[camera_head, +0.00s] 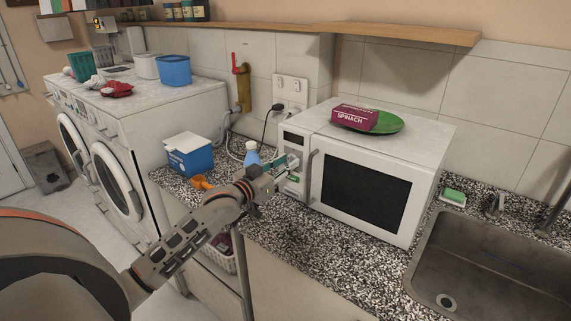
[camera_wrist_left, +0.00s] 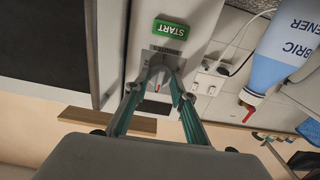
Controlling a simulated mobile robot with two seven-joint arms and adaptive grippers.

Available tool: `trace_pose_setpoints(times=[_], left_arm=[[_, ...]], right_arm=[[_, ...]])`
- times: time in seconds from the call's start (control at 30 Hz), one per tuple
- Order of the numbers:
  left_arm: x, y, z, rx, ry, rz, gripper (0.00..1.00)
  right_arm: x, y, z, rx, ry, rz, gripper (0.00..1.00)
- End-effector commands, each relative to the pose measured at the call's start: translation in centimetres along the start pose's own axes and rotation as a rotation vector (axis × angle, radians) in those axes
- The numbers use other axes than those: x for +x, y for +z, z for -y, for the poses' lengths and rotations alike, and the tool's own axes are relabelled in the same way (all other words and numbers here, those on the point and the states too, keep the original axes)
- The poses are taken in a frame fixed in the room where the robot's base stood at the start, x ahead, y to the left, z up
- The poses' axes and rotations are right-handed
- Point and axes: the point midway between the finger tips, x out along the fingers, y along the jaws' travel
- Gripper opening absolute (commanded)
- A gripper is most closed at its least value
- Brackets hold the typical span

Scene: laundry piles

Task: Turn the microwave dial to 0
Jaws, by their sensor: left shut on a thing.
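The white microwave (camera_head: 366,184) stands on the speckled counter with its door closed. Its control panel is left of the door handle. The green START button (camera_wrist_left: 171,29) is beside the dial. My right gripper is not in view.
A blue-and-white bottle (camera_head: 251,153), an orange cup (camera_head: 202,183) and a blue box (camera_head: 189,158) stand left of my gripper. A spinach box (camera_head: 354,118) lies on a green plate (camera_head: 389,123) on the microwave. The sink (camera_head: 490,265) is at right. The counter before the microwave is clear.

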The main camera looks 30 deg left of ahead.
Motion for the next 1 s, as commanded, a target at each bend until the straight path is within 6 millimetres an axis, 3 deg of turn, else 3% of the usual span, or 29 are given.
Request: trace_pose_setpoints(times=[0.47, 0.5, 0.53, 1.0], left_arm=[[0.04, -0.22, -0.03, -0.015, 0.001, -0.004, 0.03], [0.04, -0.23, -0.03, -0.014, 0.001, -0.004, 0.32], [0.05, -0.23, -0.03, -0.014, 0.001, -0.004, 0.4], [-0.62, 0.02, 0.02, -0.012, 0.0, 0.0, 0.41]], right_arm=[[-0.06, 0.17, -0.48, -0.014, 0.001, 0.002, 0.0], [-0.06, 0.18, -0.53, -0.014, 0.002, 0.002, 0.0], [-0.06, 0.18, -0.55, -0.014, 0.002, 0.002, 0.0], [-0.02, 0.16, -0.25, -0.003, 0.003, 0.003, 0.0]])
